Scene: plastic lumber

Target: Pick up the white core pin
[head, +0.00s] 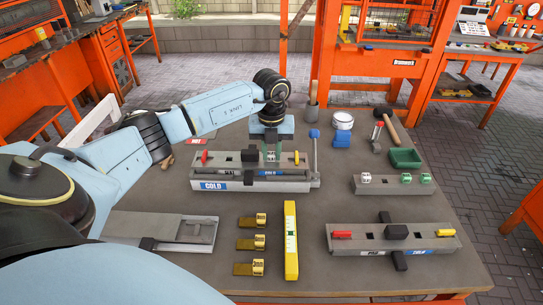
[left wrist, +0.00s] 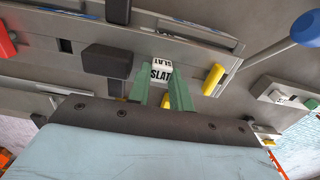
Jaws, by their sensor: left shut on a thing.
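My left gripper (head: 272,157) reaches down over the grey mould labelled COLD (head: 240,184) at the back middle of the table. In the left wrist view its green fingers (left wrist: 162,82) are shut on a small white core pin (left wrist: 161,72) with SLAT lettering. The pin is at the mould's upper face; I cannot tell whether it is seated or lifted. My right gripper is not in view.
On the mould are a red pin (head: 204,157), a black block (head: 250,155) and a yellow pin (head: 297,158); a blue-topped handle (head: 314,134) stands at its right end. A second mould (head: 435,245), yellow level (head: 290,240) and brass pieces (head: 251,243) lie in front.

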